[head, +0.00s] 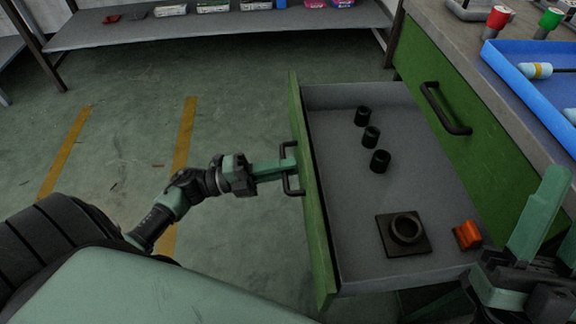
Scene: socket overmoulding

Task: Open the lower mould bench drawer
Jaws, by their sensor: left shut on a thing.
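The lower drawer (345,250) of the green mould bench is pulled well out, with its grey inside showing. Its green front panel (313,215) faces left and carries a black bar handle (290,192). My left gripper (284,168) reaches in from the left and is shut on this handle. My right gripper (550,235) is at the lower right, beside the drawer and bench, with its fingers pointing up. It is partly cut off by the frame edge, and its opening is unclear.
The drawer holds several black cylinders (371,137), a black square plate with a ring (405,232) and an orange part (467,235). A closed upper drawer handle (445,108) juts from the bench. A blue tray (530,85) sits on top. Floor left of the drawer is clear.

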